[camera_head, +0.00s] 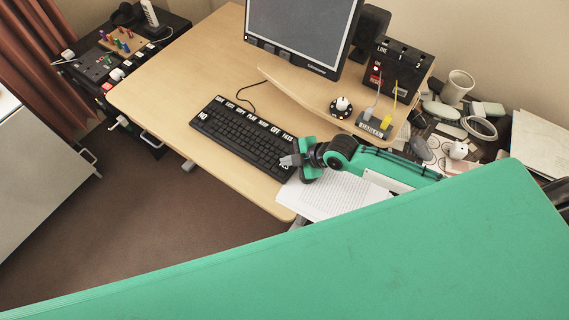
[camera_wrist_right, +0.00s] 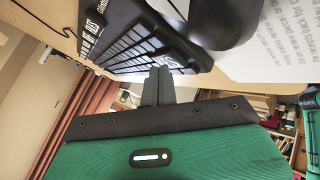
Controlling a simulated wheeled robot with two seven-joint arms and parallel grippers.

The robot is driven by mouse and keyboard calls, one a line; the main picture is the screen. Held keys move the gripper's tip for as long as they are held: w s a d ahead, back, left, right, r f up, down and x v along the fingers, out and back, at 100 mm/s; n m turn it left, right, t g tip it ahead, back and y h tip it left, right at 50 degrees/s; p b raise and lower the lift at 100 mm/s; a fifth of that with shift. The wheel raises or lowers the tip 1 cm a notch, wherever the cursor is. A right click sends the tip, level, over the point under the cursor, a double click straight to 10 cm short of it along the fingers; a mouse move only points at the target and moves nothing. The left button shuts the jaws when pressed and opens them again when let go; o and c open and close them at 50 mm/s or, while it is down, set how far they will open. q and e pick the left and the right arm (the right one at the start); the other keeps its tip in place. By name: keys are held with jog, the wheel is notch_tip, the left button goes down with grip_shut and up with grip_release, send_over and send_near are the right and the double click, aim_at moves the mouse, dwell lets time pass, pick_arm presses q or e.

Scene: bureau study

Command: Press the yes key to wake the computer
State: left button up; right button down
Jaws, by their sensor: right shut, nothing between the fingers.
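The black keyboard (camera_head: 235,133) lies on the wooden desk, with white-labelled keys along its far edge and a NO key (camera_head: 203,116) at its left end. In the right wrist view the YES label (camera_wrist_right: 171,62) shows on the keyboard (camera_wrist_right: 130,45) right by my fingertips. My right gripper (camera_head: 287,161) is shut and empty at the keyboard's right end; in the wrist view its fingers (camera_wrist_right: 158,75) overlap the key area, and I cannot tell whether they touch the key. The computer monitor (camera_head: 303,30) shows a plain grey screen. My left gripper is out of view.
Printed paper (camera_head: 330,197) lies under my right forearm. A raised shelf (camera_head: 300,92) holds the monitor, a black switch box (camera_head: 398,72) and a small round device (camera_head: 341,107). Clutter fills the right side. The desk left of the keyboard (camera_head: 160,95) is clear.

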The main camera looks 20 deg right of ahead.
jog(key=shift+f, duration=0.3)
jog(key=shift+r, duration=0.15)
dwell(0.4)
jog(key=shift+r+p, duration=0.65)
jog(key=shift+r, duration=0.15)
notch_tip(320, 180, up, 5)
jog(key=p, duration=0.4)
dwell(0.6)
